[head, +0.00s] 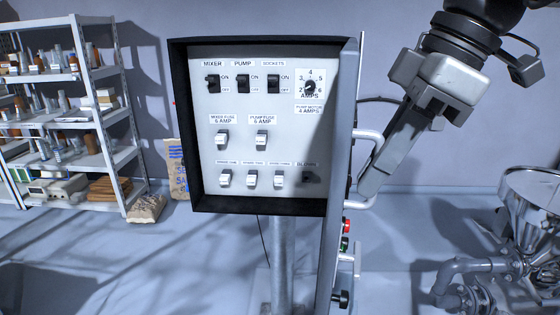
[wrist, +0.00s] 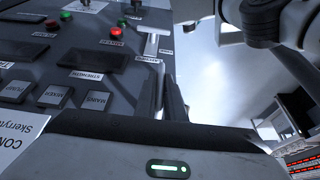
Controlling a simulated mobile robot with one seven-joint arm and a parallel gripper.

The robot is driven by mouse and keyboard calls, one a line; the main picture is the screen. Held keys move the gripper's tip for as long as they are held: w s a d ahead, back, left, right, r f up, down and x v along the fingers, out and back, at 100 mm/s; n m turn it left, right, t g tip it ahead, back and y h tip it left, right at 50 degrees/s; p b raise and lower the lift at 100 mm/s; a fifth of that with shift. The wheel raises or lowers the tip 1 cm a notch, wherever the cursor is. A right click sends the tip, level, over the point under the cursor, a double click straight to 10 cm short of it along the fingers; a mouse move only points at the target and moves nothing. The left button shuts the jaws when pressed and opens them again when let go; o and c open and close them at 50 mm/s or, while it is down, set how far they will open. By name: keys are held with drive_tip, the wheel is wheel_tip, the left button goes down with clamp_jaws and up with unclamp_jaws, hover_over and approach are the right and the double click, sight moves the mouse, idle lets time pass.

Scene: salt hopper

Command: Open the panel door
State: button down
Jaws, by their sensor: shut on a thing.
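The panel box (head: 182,120) stands on a post in the head view, its inside showing switches, fuses and an amps dial. Its panel door (head: 341,150) is swung wide open at the right side and shows nearly edge-on. A pale bar handle (head: 371,136) sticks out from the door's outer face. My gripper (head: 368,185) is shut on this handle, hiding its middle. In the wrist view the door's dark outer face (wrist: 120,60) fills the left, with buttons and labels, and the handle (wrist: 151,45) runs down toward my gripper.
Metal shelves (head: 100,73) with bottles and boxes stand at the left, with a sack (head: 146,208) on the floor. A steel hopper (head: 530,195) with pipes stands at the lower right.

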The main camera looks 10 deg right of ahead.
drive_tip(key=shift+s+d, duration=0.25)
drive_tip(key=shift+d, duration=0.6)
drive_tip(key=shift+s+d, duration=0.25)
drive_tip(key=shift+d, duration=0.6)
drive_tip(key=c, duration=1.8)
unclamp_jaws()
drive_tip(key=shift+c, duration=0.2)
drive_tip(key=p+v, duration=0.8)
drive_tip(key=v, duration=0.9)
drive_tip(key=shift+r, duration=0.2)
